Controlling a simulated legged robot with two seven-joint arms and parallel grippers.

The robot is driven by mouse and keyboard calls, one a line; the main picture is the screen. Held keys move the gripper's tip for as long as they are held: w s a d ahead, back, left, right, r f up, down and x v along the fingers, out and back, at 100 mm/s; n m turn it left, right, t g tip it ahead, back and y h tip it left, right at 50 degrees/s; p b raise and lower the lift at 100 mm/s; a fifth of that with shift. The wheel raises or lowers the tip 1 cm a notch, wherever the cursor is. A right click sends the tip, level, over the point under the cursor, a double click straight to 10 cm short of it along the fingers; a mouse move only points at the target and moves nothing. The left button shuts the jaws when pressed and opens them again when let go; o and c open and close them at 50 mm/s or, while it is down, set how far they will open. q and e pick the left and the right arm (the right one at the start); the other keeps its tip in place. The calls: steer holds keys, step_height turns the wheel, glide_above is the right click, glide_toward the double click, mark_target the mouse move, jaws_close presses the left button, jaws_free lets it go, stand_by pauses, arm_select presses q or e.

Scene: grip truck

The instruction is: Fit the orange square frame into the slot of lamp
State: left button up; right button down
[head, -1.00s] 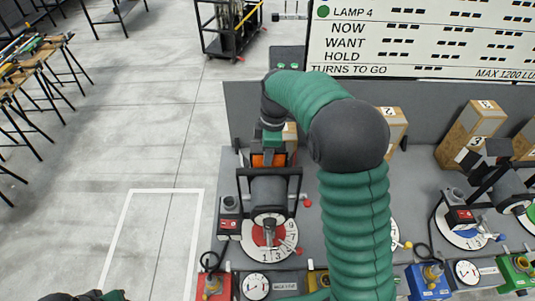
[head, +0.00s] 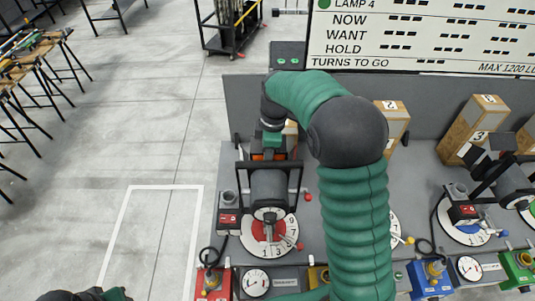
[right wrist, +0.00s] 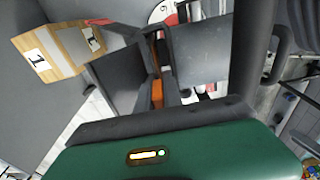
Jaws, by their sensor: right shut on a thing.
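The lamp (head: 268,188) is a dark grey cylinder in a black yoke, standing over a white and red numbered dial on the bench. My right gripper (head: 270,148) reaches down at the lamp's far end. It is shut on the orange square frame (head: 257,156), of which only a small orange part shows there. In the right wrist view the orange frame (right wrist: 157,93) is a narrow strip between dark parts, close against the lamp (right wrist: 198,50). Whether it sits inside the slot is hidden. Only a bit of my left arm shows at the bottom left edge.
Wooden numbered blocks (head: 470,133) stand along the back of the grey bench. Another lamp (head: 500,175) stands to the right. Red, blue and green boxes and gauges (head: 256,282) line the front edge. A lamp board (head: 420,38) rises behind.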

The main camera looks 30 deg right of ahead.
steer(key=shift+s+f+b, duration=0.1)
steer(key=shift+f+b, duration=0.75)
steer(key=shift+f, duration=0.65)
steer(key=c, duration=1.7)
jaws_free()
steer(key=shift+s+a+r, duration=0.1)
steer(key=shift+c, duration=0.2)
steer(key=o, duration=0.3)
steer(key=shift+o, duration=0.2)
steer(key=r, duration=0.5)
steer(key=r+b, duration=0.1)
steer(key=r, duration=0.4)
steer(key=d+r, duration=0.1)
steer(key=r, duration=0.5)
steer(key=shift+s+d+r+b, duration=0.1)
steer(key=shift+s+b, duration=0.2)
steer(key=shift+s, duration=0.1)
steer(key=shift+w+r, duration=0.15)
steer(key=shift+r, duration=0.2)
steer(key=shift+w+d+r, duration=0.1)
steer(key=shift+w+d, duration=0.05)
steer(key=shift+d, duration=0.05)
steer(key=shift+s, duration=0.25)
